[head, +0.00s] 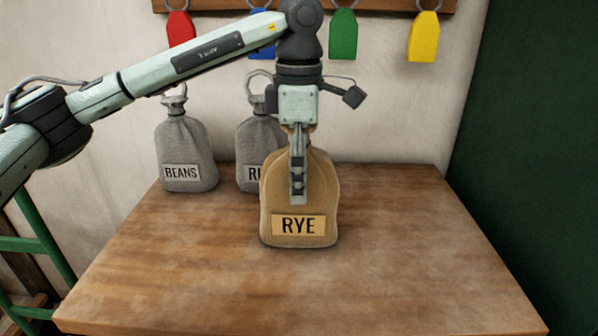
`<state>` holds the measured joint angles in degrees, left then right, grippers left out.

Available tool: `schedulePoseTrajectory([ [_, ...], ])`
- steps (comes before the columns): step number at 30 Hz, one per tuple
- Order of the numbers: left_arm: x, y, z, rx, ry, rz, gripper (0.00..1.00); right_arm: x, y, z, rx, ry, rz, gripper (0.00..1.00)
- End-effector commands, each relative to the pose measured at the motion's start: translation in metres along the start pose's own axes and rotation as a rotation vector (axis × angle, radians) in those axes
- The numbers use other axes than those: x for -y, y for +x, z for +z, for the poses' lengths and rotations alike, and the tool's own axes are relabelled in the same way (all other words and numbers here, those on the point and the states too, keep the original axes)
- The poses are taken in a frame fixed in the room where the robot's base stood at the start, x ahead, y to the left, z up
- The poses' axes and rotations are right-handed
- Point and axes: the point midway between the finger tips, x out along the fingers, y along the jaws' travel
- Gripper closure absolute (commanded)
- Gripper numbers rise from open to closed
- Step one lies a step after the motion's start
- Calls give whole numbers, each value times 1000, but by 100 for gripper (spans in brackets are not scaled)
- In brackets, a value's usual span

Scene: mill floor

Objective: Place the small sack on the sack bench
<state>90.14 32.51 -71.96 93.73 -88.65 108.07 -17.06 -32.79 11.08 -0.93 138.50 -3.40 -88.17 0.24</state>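A tan sack labelled RYE (271,208) is upright at the middle of the wooden bench (400,270). Its base looks to be on or just above the bench top; I cannot tell which. My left gripper (298,192) comes down from above, with its fingers in front of the upper part of the sack. The fingers are seen edge-on, and the neck of the sack is hidden behind them, so their grip is unclear. My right gripper is not in view.
A grey BEANS sack (187,150) and another grey sack (256,135), its label partly hidden, stand at the bench's back left. Coloured tags hang from a wall rack (390,5). The bench's front and right are clear. A green frame (30,245) stands left.

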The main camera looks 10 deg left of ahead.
Motion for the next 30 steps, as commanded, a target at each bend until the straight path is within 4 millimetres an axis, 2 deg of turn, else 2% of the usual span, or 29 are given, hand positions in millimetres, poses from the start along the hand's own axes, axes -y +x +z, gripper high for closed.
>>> schedulePoseTrajectory([
  [10,0,-1,0,0,0,0,10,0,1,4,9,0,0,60],
  [14,0,-8,0,0,0,2,10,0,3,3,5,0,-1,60],
  [17,0,-23,1,1,0,3,10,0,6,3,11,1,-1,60],
  [26,0,-90,1,1,0,4,10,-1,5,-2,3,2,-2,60],
  [30,0,-111,0,0,0,3,10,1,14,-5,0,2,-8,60],
])
